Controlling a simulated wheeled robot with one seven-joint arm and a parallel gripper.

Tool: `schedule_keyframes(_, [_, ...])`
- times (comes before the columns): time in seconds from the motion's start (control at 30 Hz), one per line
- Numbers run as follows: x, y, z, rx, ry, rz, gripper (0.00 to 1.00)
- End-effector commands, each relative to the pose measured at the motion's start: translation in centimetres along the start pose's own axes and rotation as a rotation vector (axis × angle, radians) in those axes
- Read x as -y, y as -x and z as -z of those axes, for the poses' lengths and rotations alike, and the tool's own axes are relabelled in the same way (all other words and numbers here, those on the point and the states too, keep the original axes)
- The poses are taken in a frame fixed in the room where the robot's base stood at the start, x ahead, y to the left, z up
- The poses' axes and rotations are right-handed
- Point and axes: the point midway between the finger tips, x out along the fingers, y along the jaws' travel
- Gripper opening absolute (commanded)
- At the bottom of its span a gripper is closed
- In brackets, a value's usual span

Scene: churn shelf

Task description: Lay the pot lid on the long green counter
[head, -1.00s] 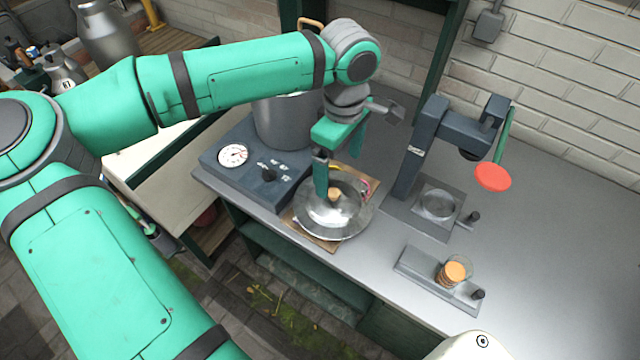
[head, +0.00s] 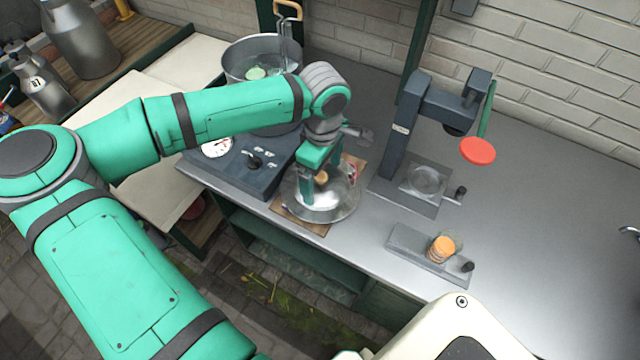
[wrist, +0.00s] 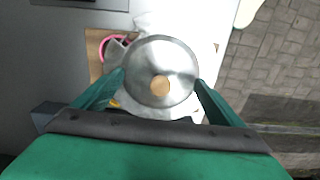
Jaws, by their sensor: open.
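The pot lid (head: 328,207) is a round shiny metal disc with a wooden knob (head: 321,177). It lies knob up on a brown board on the grey-topped counter with green sides (head: 530,240). My gripper (head: 309,188) is open above the lid, close to the knob. In the wrist view the lid (wrist: 160,50) and its knob (wrist: 160,86) show between and beyond the two spread fingers of my gripper (wrist: 160,88). Neither finger clearly touches the knob. My gripper hides part of the lid in the head view.
A large pot (head: 240,62) with a ladle stands on the dark burner unit (head: 235,165) behind. A dark press (head: 395,140) with a red disc stands right of the lid. A small jig with stacked orange discs (head: 441,249) stands nearer. The counter's right part is clear.

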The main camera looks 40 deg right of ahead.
Motion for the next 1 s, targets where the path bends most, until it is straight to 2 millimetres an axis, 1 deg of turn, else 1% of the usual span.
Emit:
schedule_keyframes(0.1, [0.09,-0.33,0.18,-0.001,0.004,-0.001,0.91])
schedule_keyframes(0.27, [0.22,-0.31,0.36,-0.001,0.008,-0.001,0.91])
schedule_keyframes(0.37, [0.26,-0.30,0.40,-0.001,0.009,0.000,0.69])
schedule_keyframes(0.4, [0.27,-0.31,0.41,-0.001,0.009,0.000,0.60])
schedule_keyframes(0.47, [0.29,-0.33,0.41,-0.001,0.009,0.000,0.46])
schedule_keyframes(0.5, [0.30,-0.35,0.41,-0.001,0.009,0.000,0.36])
schedule_keyframes(0.57, [0.33,-0.41,0.42,0.000,0.010,0.001,0.22])
schedule_keyframes(0.6, [0.34,-0.45,0.42,0.000,0.010,0.002,0.12])
schedule_keyframes(0.63, [0.35,-0.49,0.41,0.000,0.009,0.002,0.05])
schedule_keyframes(0.67, [0.36,-0.52,0.40,0.000,0.009,0.003,0.00])
schedule_keyframes(1.0, [0.32,-0.63,0.27,0.002,0.008,0.003,0.00])
